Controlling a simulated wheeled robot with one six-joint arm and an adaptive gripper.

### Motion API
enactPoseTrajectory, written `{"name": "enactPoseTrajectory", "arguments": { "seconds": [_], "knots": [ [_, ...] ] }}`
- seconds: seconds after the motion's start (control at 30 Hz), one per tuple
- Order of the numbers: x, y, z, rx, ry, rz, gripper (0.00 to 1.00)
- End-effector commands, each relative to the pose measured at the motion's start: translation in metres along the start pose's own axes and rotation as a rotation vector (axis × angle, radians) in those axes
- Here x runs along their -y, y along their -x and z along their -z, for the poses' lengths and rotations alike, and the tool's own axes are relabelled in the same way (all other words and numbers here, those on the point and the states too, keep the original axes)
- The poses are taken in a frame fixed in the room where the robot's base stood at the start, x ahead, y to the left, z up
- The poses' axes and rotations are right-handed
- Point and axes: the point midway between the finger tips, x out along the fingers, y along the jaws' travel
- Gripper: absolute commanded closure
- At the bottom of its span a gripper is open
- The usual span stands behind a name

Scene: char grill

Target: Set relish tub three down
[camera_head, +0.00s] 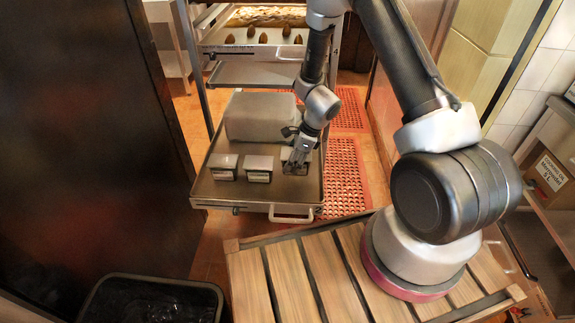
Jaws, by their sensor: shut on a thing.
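My gripper (297,165) points down at the right end of this row, shut on a third tub, the relish tub (287,154). The label lettering is too small to read.
A large grey block (261,117) sits behind the tubs on the tray. A trolley shelf (253,73) with food on its upper level stands behind. A dark panel (85,130) closes the left side. A black bin (150,300) is at front left. The tray's front strip is clear.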

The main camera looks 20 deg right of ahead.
Motion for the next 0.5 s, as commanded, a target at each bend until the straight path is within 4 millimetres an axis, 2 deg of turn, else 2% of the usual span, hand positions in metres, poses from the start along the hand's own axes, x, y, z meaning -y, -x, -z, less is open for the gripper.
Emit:
{"name": "enactPoseTrajectory", "arguments": {
  "seconds": [0.3, 0.5],
  "knots": [
    [0.001, -0.039, 0.015, 0.001, -0.001, 0.0, 1.0],
    [0.001, -0.043, 0.016, 0.002, 0.002, 0.001, 1.0]
  ]
}}
